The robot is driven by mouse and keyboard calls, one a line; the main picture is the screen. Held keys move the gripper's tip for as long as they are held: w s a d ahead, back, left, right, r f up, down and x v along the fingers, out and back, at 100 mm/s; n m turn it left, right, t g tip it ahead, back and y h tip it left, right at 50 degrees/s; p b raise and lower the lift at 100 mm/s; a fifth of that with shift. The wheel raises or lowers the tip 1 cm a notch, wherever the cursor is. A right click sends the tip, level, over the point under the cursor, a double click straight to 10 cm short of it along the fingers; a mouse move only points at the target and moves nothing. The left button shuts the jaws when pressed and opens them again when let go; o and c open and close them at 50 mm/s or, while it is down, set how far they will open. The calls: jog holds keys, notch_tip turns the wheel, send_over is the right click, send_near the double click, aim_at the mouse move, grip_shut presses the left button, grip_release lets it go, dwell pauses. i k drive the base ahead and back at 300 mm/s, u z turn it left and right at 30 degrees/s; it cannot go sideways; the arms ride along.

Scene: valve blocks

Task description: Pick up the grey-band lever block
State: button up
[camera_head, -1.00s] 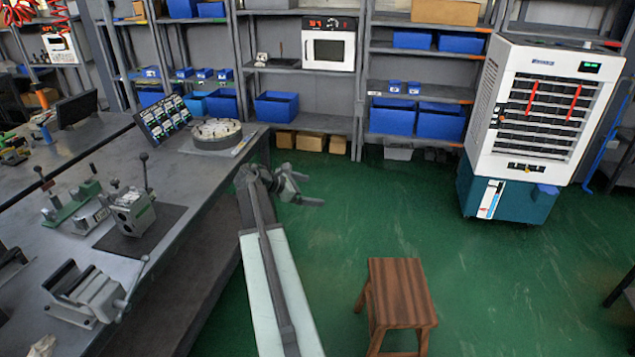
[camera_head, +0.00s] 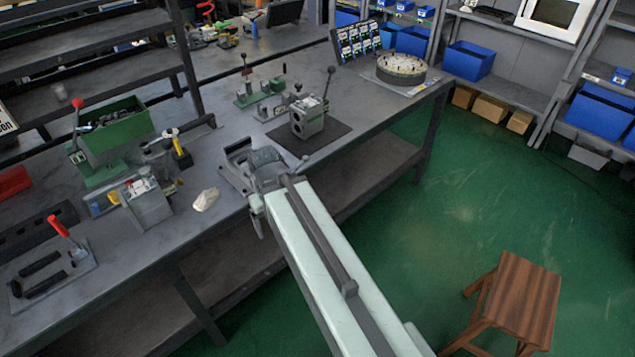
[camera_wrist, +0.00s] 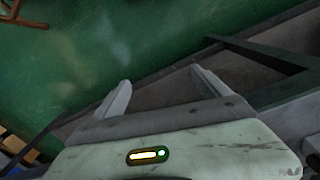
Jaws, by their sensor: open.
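A grey metal block with a black-knobbed lever (camera_head: 308,117) stands on a dark mat on the bench. A second grey block (camera_head: 148,203) with a light top stands nearer, at the left. I cannot make out a grey band on either, so I cannot tell which is the grey-band lever block. My gripper (camera_wrist: 162,90) is open and empty in the wrist view, its two fingers apart over green floor and the bench's under-frame. In the head view my arm's end is at the bench's front edge, beside a grey vise (camera_head: 238,158), partly hiding it; the fingers are unclear there.
The bench (camera_head: 225,225) also carries a green bin (camera_head: 115,130), a red-handled fixture (camera_head: 60,265), a small pale lump (camera_head: 206,199) and a round dial plate (camera_head: 401,68). A wooden stool (camera_head: 515,300) stands on the floor at lower right. Floor between is clear.

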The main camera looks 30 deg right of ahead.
aim_at(148, 206)
jog(key=u, duration=4.65)
jog(key=k, duration=1.7)
jog(key=z, duration=0.8)
jog(key=i, duration=1)
